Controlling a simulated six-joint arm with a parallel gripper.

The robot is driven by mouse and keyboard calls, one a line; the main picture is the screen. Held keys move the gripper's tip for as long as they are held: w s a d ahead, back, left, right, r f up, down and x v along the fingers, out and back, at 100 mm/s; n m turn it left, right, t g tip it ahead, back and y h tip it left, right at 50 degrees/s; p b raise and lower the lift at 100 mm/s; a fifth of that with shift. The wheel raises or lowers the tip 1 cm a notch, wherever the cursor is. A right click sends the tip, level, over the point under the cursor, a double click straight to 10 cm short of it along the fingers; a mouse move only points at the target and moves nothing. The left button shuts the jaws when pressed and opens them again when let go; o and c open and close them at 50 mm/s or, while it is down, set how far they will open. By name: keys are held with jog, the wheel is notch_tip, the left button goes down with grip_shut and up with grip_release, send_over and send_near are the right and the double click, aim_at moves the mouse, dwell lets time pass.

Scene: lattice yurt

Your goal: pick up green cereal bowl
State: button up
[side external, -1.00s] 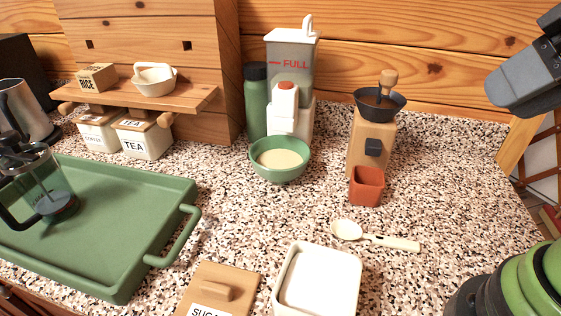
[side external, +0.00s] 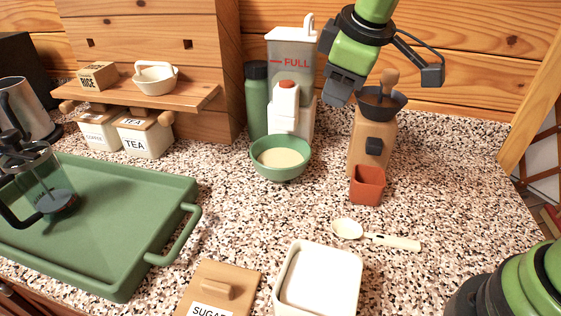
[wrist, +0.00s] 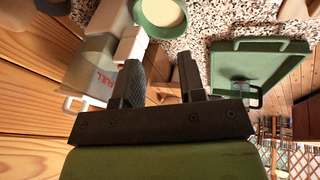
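The green cereal bowl (side external: 281,172) stands upright on the speckled counter, in front of the white dispenser marked FULL, with pale cream-coloured contents inside. In the wrist view the bowl (wrist: 160,32) is at the top middle, partly cut off by the frame edge. My gripper (side external: 341,92) is up and to the right of the bowl, beside the dispenser and in front of the grinder's top. In the wrist view my gripper (wrist: 160,78) shows two dark fingers apart with nothing between them. It is clear of the bowl.
The dispenser (side external: 292,50) and a green bottle (side external: 257,100) stand behind the bowl. The wooden grinder (side external: 368,135) and a terracotta cup (side external: 367,187) are to its right. A green tray (side external: 110,245) lies left. A spoon (side external: 385,240) and white canister (side external: 318,285) are in front.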

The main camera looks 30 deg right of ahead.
jog(key=w+a+f+n+h, duration=0.1)
jog(key=w+a+f+n, duration=0.15)
jog(key=f, duration=0.35)
jog(key=w+a+f+n, duration=0.2)
jog(key=w+f+n, duration=0.2)
jog(key=f, duration=0.1)
send_over(285, 167)
jog(key=s, duration=0.1)
notch_tip(285, 167, down, 5)
jog(key=shift+m+g, duration=0.25)
jog(key=shift+g, duration=0.05)
jog(key=shift+s+a+x, duration=0.1)
jog(key=shift+a+x, duration=0.05)
jog(key=shift+x, duration=0.7)
jog(key=shift+s+a+x, duration=0.1)
jog(key=shift+x, duration=0.75)
jog(key=shift+s+a+x, duration=0.1)
jog(key=shift+a+x, duration=0.05)
jog(key=shift+x, duration=0.65)
jog(key=shift+f, duration=0.2)
grip_shut()
